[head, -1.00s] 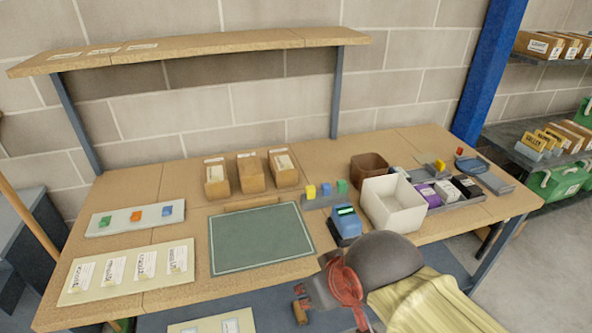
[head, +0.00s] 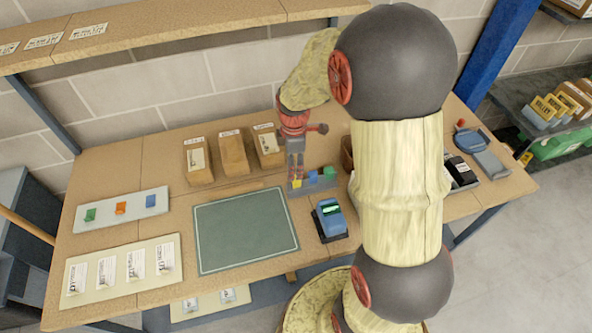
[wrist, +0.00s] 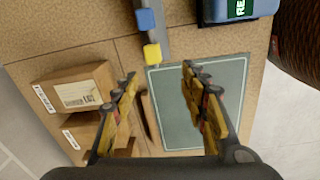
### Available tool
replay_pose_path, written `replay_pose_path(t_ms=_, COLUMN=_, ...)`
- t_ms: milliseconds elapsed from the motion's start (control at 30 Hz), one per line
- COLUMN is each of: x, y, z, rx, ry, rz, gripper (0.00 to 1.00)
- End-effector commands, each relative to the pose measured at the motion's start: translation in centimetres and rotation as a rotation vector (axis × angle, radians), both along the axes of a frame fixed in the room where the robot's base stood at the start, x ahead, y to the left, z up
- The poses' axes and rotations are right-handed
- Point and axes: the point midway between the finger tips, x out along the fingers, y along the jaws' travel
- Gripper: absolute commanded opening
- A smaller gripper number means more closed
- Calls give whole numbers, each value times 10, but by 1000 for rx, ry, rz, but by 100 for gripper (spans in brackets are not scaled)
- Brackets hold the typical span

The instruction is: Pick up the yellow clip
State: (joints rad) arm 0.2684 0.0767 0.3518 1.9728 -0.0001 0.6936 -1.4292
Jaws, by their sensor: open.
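The yellow clip (head: 297,184) is a small block at the left end of a grey rail, beside a blue clip (head: 312,177) and a green clip (head: 329,171). My gripper (head: 296,174) is above the rail's left end, pointing down, and partly covers the yellow clip. In the wrist view the yellow clip (wrist: 152,53) lies just beyond my gripper's (wrist: 160,76) spread fingertips, roughly between them in left-right direction. The jaws are open and empty. The blue clip (wrist: 146,20) is farther up in that view.
A green mat (head: 245,228) and a blue device (head: 329,219) lie in front of the rail. Several cardboard boxes (head: 233,154) stand to its left. A tray with coloured blocks (head: 120,209) is farther left. A shelf (head: 170,30) overhangs the back. My arm hides the table's right part.

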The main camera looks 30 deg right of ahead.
Motion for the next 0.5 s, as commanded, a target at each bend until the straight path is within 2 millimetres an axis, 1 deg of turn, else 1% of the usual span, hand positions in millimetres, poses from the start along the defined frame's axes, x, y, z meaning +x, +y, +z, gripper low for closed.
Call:
replay_pose_path(t_ms=100, x=3, y=-11, z=-14, rx=6, ry=34, rz=80, gripper=44)
replay_pose_path(t_ms=200, x=5, y=-15, z=-22, rx=9, ry=45, rz=118, gripper=44)
replay_pose_path(t_ms=400, x=5, y=-16, z=-45, rx=11, ry=50, rz=132, gripper=44)
replay_pose_path(t_ms=500, x=6, y=-16, z=-52, rx=10, ry=47, rz=132, gripper=44)
